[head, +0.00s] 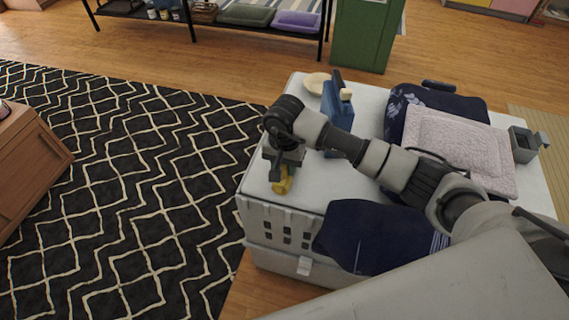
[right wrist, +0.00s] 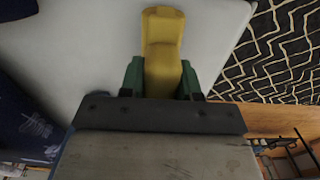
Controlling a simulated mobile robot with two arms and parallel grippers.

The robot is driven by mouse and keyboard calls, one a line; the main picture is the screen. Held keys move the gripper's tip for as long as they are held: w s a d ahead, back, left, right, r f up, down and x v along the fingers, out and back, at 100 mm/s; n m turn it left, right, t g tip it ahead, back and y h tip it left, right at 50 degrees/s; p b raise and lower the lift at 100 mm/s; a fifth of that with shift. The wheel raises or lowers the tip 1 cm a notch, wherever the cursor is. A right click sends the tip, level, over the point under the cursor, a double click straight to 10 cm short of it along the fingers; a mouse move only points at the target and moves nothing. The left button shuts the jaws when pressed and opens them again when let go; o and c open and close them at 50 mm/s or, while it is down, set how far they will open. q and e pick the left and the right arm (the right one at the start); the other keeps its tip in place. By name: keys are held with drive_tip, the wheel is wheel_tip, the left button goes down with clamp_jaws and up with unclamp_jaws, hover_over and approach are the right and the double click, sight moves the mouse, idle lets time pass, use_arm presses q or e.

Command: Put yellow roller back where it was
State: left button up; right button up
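The yellow roller (head: 284,185) shows just under my right gripper (head: 283,166), near the left front corner of a white box top (head: 318,190). In the right wrist view, the yellow roller (right wrist: 162,45) lies between the two green fingertips of my right gripper (right wrist: 163,80). Both fingertips sit against its sides, so the gripper looks shut on it. The roller's near end is hidden by the gripper body. Whether it touches the white top cannot be told. My left gripper is in neither view.
On the white top are a blue container (head: 336,105), a beige bowl (head: 316,83), a folded pinkish towel (head: 450,140) and a grey box (head: 523,145). Dark blue cloth (head: 365,232) drapes over the front. A black patterned rug (head: 120,180) lies left.

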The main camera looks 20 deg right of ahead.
drive_tip(key=o, duration=0.4)
drive_tip(key=shift+r, duration=0.1)
wheel_tip(320, 180, up, 11)
drive_tip(key=shift+r, duration=0.55)
